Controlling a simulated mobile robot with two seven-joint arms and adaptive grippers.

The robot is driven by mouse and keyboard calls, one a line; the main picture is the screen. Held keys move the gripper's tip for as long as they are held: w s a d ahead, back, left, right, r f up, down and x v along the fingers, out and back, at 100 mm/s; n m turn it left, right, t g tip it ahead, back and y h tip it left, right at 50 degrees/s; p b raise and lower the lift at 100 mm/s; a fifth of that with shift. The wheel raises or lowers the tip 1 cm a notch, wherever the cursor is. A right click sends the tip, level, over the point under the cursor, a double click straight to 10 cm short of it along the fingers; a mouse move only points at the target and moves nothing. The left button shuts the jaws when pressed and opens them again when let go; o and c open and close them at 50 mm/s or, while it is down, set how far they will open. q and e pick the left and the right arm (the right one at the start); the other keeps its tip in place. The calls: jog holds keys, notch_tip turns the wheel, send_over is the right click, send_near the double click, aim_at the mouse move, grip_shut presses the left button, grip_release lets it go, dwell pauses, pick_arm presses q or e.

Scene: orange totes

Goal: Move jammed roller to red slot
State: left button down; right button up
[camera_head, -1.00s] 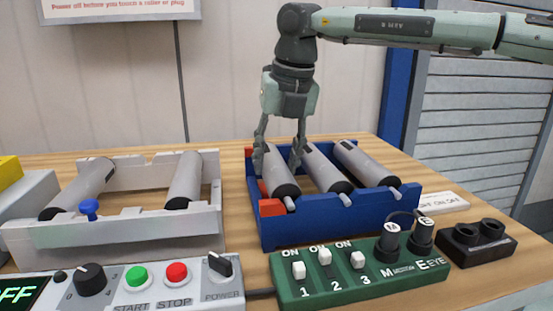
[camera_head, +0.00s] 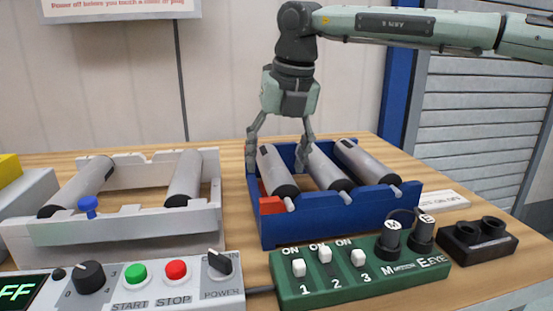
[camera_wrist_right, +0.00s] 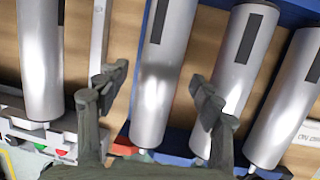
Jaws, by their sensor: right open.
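A grey roller (camera_head: 277,172) lies in the leftmost place of the blue rack (camera_head: 335,222), beside a red block (camera_head: 271,205) marking the red slot at the front. My right gripper (camera_head: 276,166) is open, with one finger on each side of this roller. In the right wrist view the roller (camera_wrist_right: 160,85) lies between the spread fingertips, with gaps visible on both sides. The white frame (camera_head: 120,228) at left holds two rollers, a left one (camera_head: 82,185) and a right one (camera_head: 185,178), with an empty gap between them. My left gripper is out of view.
Two more rollers, a middle one (camera_head: 328,167) and a right one (camera_head: 366,163), lie in the blue rack close to my right finger. A control box (camera_head: 130,290), a green switch board (camera_head: 345,285) and a black two-socket block (camera_head: 478,242) stand in front.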

jog(key=v, duration=1.2)
jog(key=shift+f, duration=0.1)
